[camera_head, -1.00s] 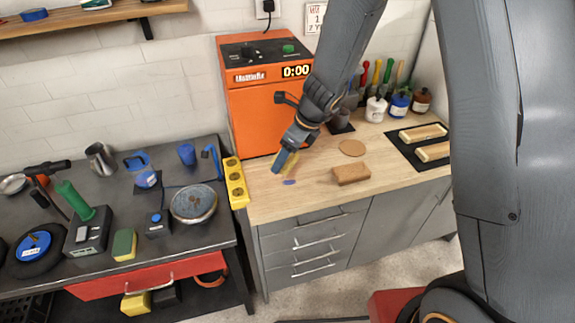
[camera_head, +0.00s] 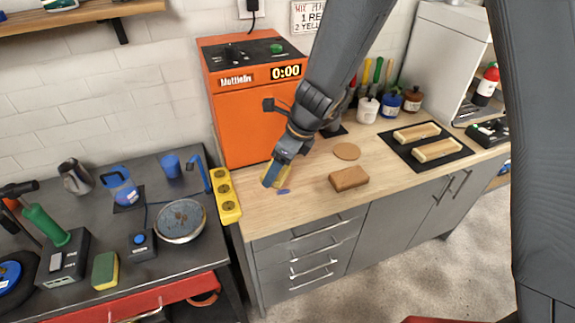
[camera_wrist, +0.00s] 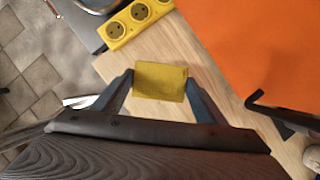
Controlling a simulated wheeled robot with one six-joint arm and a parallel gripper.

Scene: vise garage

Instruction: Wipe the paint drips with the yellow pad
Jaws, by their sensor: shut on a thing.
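My gripper (camera_head: 278,172) is shut on the yellow pad (camera_wrist: 160,82), which sits between the two fingers in the wrist view. In the head view the pad (camera_head: 283,176) shows as a small yellow piece beside a blue finger, low over the wooden counter (camera_head: 310,206). I cannot tell whether the pad touches the counter. A blue-purple paint drip (camera_head: 283,191) lies on the counter just below the gripper. Any other drips are hidden or too small to tell.
An orange machine (camera_head: 245,130) stands behind the gripper. A yellow socket strip (camera_head: 227,197) runs along the counter's left edge. A green-yellow sponge (camera_head: 105,270) lies on the dark bench.

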